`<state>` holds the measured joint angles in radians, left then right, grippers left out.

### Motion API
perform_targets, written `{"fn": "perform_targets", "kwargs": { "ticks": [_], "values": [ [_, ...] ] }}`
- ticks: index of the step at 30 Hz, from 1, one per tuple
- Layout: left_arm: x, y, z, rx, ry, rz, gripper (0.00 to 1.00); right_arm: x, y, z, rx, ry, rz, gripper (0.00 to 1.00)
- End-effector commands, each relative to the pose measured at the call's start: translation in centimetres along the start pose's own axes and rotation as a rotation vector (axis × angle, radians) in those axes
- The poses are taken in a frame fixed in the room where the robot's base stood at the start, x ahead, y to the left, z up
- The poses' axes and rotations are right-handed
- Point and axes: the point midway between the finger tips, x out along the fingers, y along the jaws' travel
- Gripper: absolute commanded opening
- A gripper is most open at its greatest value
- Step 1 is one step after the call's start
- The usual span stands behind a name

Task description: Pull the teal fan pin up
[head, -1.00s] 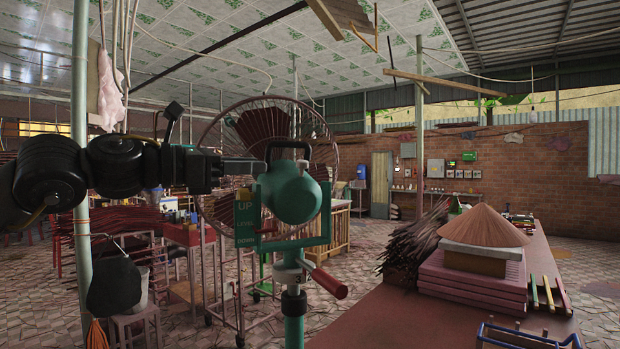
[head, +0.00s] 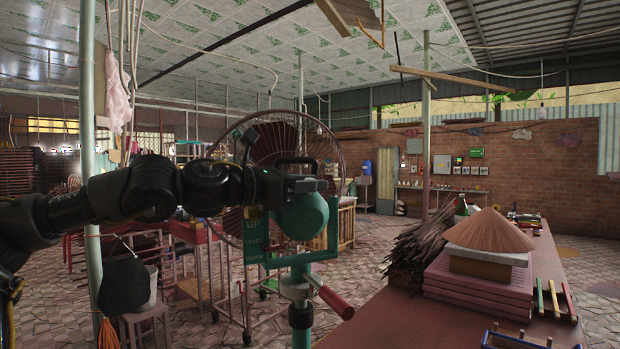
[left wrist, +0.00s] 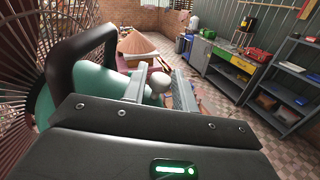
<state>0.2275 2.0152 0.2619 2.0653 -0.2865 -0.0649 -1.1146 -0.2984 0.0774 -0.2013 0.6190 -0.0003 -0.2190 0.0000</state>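The teal fan has a round teal motor housing (head: 302,222) under a black carry handle and a wire cage behind it. An UP/LEVEL/DOWN plate (head: 255,238) hangs at its left. My left gripper (head: 322,185) is over the top of the housing, beside the handle. In the left wrist view the black handle (left wrist: 72,60) and the teal housing (left wrist: 90,88) are left of the fingers. A pale rounded knob (left wrist: 157,82), perhaps the fan pin, shows between the two separated fingers; I cannot tell if they touch it. My right gripper is not in view.
A red-handled lever (head: 337,304) sticks out from the fan's stand. A red-brown table (head: 385,318) at the right holds a conical hat (head: 490,230) on pink stacked blocks and a bundle of dark sticks (head: 415,245). A grey-green post (head: 88,170) stands at the left.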

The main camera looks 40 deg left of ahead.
Motion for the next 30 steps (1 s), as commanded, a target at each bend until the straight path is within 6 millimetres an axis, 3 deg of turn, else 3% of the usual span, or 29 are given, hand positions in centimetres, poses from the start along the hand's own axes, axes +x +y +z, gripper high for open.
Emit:
{"fn": "perform_targets", "kwargs": {
  "ticks": [10,17,23,30],
  "values": [
    [0.2,0.0,0.0,0.000,0.000,0.000,0.28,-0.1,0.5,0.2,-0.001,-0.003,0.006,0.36],
    [0.2,0.0,0.0,0.000,0.000,0.000,0.00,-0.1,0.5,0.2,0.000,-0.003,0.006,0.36],
    [0.2,0.0,0.1,0.000,0.000,0.000,0.00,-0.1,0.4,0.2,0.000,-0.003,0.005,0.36],
    [0.2,-0.2,1.9,0.000,-0.002,0.000,0.00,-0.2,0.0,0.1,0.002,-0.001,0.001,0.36]
  ]
}}
